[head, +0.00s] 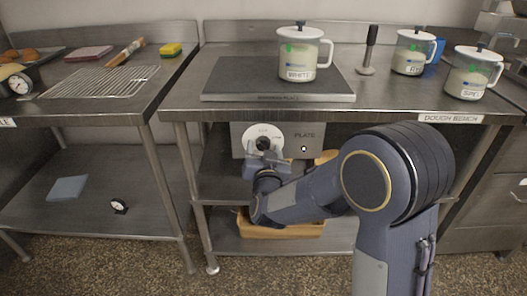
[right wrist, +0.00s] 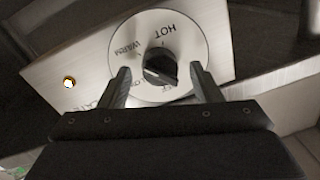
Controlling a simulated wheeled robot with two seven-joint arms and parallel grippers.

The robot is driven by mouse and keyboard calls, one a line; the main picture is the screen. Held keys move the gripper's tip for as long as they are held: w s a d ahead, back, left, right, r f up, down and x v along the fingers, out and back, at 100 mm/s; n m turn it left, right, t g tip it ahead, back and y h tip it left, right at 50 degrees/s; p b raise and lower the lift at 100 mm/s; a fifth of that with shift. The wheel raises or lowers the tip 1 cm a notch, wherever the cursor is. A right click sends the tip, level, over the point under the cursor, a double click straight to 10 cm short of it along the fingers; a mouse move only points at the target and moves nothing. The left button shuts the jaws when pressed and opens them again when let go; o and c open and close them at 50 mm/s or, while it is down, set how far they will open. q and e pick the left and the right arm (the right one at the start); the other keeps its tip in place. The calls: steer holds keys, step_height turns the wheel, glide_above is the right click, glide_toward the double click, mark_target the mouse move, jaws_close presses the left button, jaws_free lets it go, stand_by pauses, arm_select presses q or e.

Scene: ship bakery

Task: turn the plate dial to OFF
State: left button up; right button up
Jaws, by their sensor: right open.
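The plate dial is a white disc (head: 254,131) with a black knob, on the front of a metal control box marked PLATE (head: 304,134) under the dough bench. In the right wrist view the black knob (right wrist: 160,68) sits in the disc, whose readable labels are HOT and WARM; others are partly covered. A pale mark on the knob faces the lower left, but its exact setting is unclear. My right gripper (right wrist: 163,85) is open, with one finger on each side of the knob and gaps visible. It also shows in the head view (head: 262,156). My left gripper is out of view.
A small amber light (right wrist: 69,82) glows on the box. The grey dough plate (head: 230,77) lies on the bench (head: 185,102) above, carrying a jar marked WHITE (head: 298,60). A wooden crate (head: 262,231) stands on the shelf below my right arm.

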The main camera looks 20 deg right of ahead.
steer(key=shift+w, duration=0.1)
steer(key=c, duration=1)
